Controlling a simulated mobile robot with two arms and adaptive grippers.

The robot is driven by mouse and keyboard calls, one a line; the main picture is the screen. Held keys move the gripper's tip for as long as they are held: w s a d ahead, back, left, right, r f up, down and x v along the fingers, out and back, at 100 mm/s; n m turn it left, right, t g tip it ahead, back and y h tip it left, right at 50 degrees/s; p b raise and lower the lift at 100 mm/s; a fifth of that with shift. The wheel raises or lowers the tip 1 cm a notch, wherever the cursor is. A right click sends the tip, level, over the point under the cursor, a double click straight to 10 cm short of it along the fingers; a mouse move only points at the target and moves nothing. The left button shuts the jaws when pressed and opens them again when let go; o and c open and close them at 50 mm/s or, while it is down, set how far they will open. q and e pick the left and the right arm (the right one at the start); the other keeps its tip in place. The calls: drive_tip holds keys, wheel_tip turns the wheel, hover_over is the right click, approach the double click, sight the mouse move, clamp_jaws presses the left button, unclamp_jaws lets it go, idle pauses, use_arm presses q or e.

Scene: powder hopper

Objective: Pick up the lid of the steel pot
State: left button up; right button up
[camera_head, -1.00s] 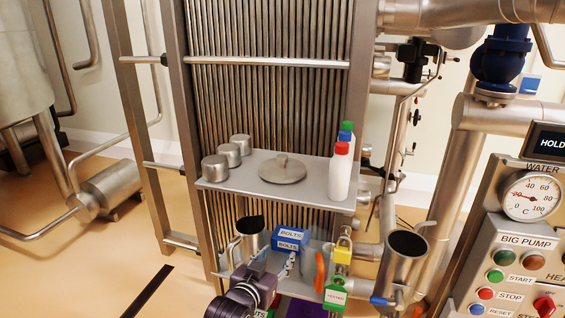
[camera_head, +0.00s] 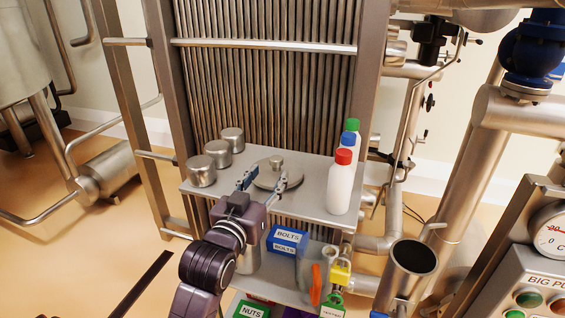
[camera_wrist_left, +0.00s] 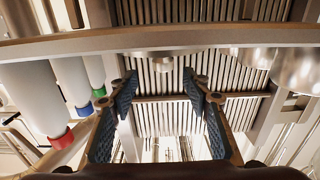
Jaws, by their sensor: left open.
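The round steel lid (camera_head: 294,171) lies flat on the upper shelf (camera_head: 312,203), its small knob (camera_head: 277,161) upward. My left gripper (camera_head: 267,179) is open at the lid's near side, one finger on each side of the knob's line. Its fingers overlap the lid in the picture; I cannot tell whether they touch it. A steel pot (camera_head: 249,262) on the lower shelf is mostly hidden behind my left gripper.
Several steel cans (camera_head: 216,153) stand left of the lid. Bottles with red, blue and green caps (camera_head: 340,187) stand close on its right. Below are a blue bolts box (camera_head: 287,240), a yellow padlock (camera_head: 340,275) and an open steel vessel (camera_head: 412,268). Vertical plates rise behind the shelf.

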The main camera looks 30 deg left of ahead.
sight(274, 161)
use_arm(q)
drive_tip(key=shift+x, duration=1)
drive_tip(key=shift+w+a+r+p, duration=0.2)
drive_tip(key=shift+w+r+p, duration=0.05)
drive_tip(key=shift+w+p, duration=0.3)
drive_tip(key=shift+w+a+r+p, duration=0.2)
drive_tip(key=shift+w+p, duration=0.25)
drive_tip(key=shift+w, duration=0.15)
drive_tip(key=p+x, duration=0.1)
drive_tip(key=x, duration=0.2)
drive_tip(key=shift+w+a+f, duration=0.1)
drive_tip(key=shift+a+f, duration=0.05)
drive_tip(key=shift+f, duration=0.05)
drive_tip(key=shift+w, duration=0.2)
use_arm(e)
drive_tip(key=r, duration=0.1)
drive_tip(key=d+r, duration=0.1)
drive_tip(key=r, duration=0.1)
drive_tip(key=shift+s, duration=0.15)
use_arm(q)
drive_tip(key=c, duration=0.5)
clamp_jaws()
use_arm(e)
drive_tip(key=shift+s+a, duration=0.2)
drive_tip(key=shift+s, duration=0.2)
